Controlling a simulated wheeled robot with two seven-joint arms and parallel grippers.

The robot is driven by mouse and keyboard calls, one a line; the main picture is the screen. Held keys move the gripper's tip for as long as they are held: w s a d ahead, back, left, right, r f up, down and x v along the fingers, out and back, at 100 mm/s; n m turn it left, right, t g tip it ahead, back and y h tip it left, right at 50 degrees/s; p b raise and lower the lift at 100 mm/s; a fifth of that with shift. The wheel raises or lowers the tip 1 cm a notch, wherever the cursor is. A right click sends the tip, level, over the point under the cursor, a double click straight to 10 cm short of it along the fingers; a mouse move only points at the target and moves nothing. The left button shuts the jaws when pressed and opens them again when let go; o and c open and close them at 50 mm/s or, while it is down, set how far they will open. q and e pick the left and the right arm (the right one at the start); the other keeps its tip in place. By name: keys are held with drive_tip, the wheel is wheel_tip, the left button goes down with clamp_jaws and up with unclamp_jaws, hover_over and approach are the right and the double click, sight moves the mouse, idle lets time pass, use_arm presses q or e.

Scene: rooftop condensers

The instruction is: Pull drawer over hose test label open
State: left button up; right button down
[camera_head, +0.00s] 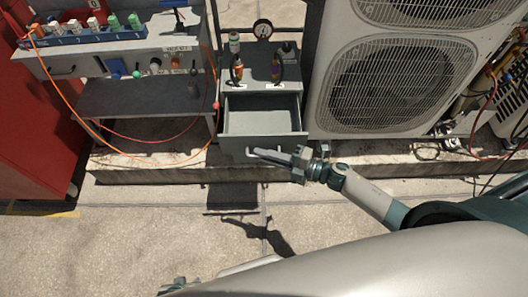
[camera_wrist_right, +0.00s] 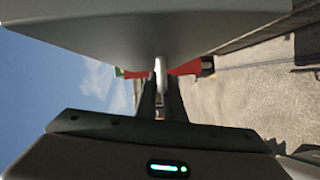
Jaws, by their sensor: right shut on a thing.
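A grey drawer (camera_head: 262,115) stands pulled out of the small grey cabinet (camera_head: 262,62), and its inside looks empty. My right gripper (camera_head: 268,154) is at the drawer's front, shut on the pale bar handle (camera_head: 249,152). In the right wrist view the fingers (camera_wrist_right: 161,98) close around the handle (camera_wrist_right: 158,72), with the grey drawer front above them. A white label (camera_head: 178,48) on the bench at left has lettering too small to read surely. My left gripper (camera_head: 178,286) shows only in part at the bottom edge, and its jaws cannot be made out.
A workbench (camera_head: 125,55) with valves, bottles and orange and red hoses stands left of the cabinet. A pressure gauge (camera_head: 263,29) and bottles stand on the cabinet. A large condenser (camera_head: 395,85) is close at right. The concrete floor (camera_head: 130,235) in front is clear.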

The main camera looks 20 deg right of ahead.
drive_tip(key=c, duration=1.9)
unclamp_jaws()
drive_tip(key=shift+o, duration=0.2)
drive_tip(key=shift+d, duration=0.1)
